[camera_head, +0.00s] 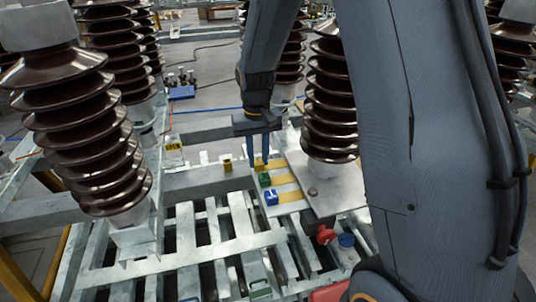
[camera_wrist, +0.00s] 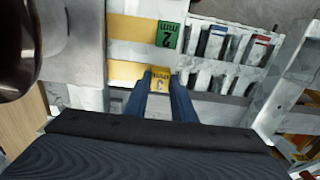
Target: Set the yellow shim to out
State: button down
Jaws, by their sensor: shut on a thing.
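The yellow shim (camera_head: 260,164) is a small block at the far end of a row on the pale plate. In the wrist view the yellow shim (camera_wrist: 159,74) shows a "3 mm" label. My gripper (camera_head: 262,152) reaches down from above with blue fingers. In the wrist view my gripper (camera_wrist: 160,83) has one finger on each side of the shim and is shut on it. The shim is at the end of a yellow stripe (camera_wrist: 125,72); I cannot tell whether it is lifted. A green shim (camera_head: 264,180), marked "2 mm" in the wrist view (camera_wrist: 167,36), is beside it.
A blue shim (camera_head: 271,198) ends the row. Brown ribbed insulators (camera_head: 332,105) stand close to the right and a large one (camera_head: 85,140) at left. A small yellow block (camera_head: 227,165) is on the frame. Slatted metal (camera_head: 215,245) lies in front. A red knob (camera_head: 325,235) is nearby.

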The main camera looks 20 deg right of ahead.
jog(key=shift+a, duration=0.25)
jog(key=c, duration=1.5)
grip_release()
jog(key=shift+a, duration=0.2)
jog(key=shift+d, duration=0.15)
jog(key=shift+w+r, duration=0.1)
jog(key=shift+r, duration=0.25)
jog(key=shift+r+b, duration=0.65)
jog(key=shift+r, duration=2.95)
jog(key=shift+t, duration=0.3)
jog(key=s+d+f, duration=0.1)
jog(key=s, duration=0.5)
jog(key=s+d+f, duration=0.2)
jog(key=s, duration=0.5)
jog(key=s+d+f, duration=0.1)
jog(key=s, duration=0.5)
jog(key=shift+s+d+f, duration=0.15)
jog(key=shift+d+f, duration=0.05)
jog(key=shift+d, duration=0.1)
